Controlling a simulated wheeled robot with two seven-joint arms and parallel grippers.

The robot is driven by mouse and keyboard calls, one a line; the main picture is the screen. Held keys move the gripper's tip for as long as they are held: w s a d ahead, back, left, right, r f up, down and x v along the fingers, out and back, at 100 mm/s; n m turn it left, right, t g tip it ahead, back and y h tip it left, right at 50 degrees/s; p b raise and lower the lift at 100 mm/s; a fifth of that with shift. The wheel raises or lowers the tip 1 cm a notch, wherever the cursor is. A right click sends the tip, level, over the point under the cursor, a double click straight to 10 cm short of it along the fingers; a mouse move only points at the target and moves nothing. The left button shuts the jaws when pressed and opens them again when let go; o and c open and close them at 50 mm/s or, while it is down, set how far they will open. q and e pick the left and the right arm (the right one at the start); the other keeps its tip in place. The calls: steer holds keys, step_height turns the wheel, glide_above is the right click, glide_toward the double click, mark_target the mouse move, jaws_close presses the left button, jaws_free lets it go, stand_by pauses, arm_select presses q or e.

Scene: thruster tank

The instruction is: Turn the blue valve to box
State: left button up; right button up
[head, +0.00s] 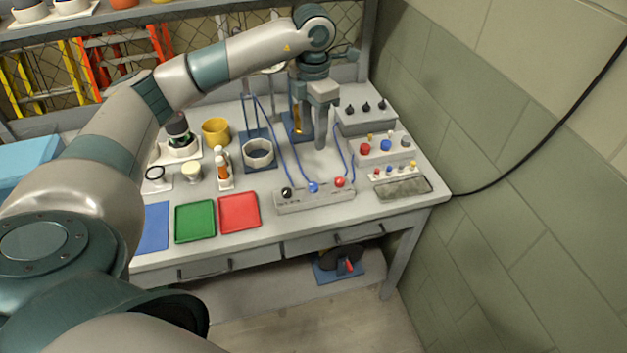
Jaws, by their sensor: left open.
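A grey panel (325,199) lies near the front of the workbench with a black, a blue and a red knob in a row. The blue valve (313,187) is the middle knob; its exact pointing direction is too small to tell. My left gripper (310,139) hangs fingers down above the bench, behind the blue valve and apart from it. It is open with nothing visible between its fingers. A grey box with red, blue and grey knobs (385,149) stands to the right. My right gripper is out of view.
Blue tubes rise from the panel. A clear round tank (258,153) and a yellow cup (216,132) stand to the left. Green (195,221) and red (239,212) trays lie at the front. A switch box (365,120) stands at the back right, near the wall.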

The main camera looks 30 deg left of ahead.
mark_target(314, 185)
arm_select(q)
steer(key=shift+f, duration=0.1)
step_height(314, 185, down, 16)
steer(key=p, duration=0.6)
steer(key=shift+f+p, duration=0.1)
steer(key=shift+p, duration=0.25)
steer(key=shift+f, duration=0.55)
steer(key=c, duration=1.1)
